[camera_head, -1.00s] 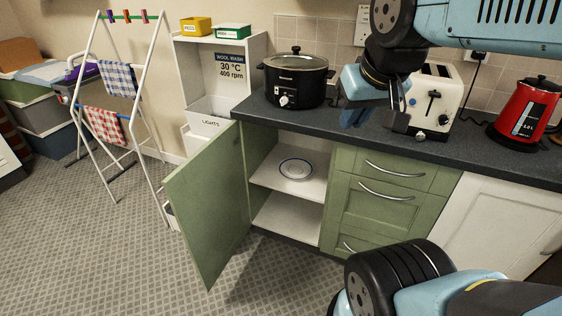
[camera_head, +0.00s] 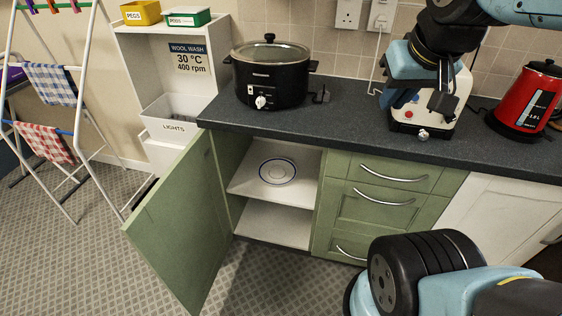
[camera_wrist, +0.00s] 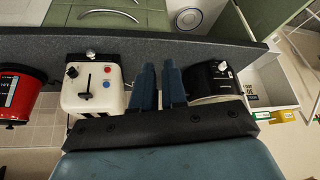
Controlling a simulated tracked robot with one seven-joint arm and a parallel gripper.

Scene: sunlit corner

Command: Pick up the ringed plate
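The ringed plate (camera_head: 277,171) is white with a dark blue ring. It lies flat on the upper shelf (camera_head: 246,184) of the open green cabinet under the worktop. It also shows small at the top of the wrist view (camera_wrist: 188,18). My gripper (camera_head: 397,100) is above the worktop in front of the toaster, up and to the right of the plate and well apart from it. In the wrist view its two blue fingers (camera_wrist: 159,66) stand close together with nothing visible between them.
The cabinet door (camera_head: 172,225) stands open to the left. The worktop (camera_head: 340,128) overhangs the shelf and carries a black slow cooker (camera_head: 270,75), a cream toaster (camera_head: 425,118) and a red kettle (camera_head: 527,98). Green drawers (camera_head: 385,205) adjoin the opening. A drying rack (camera_head: 80,120) stands left.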

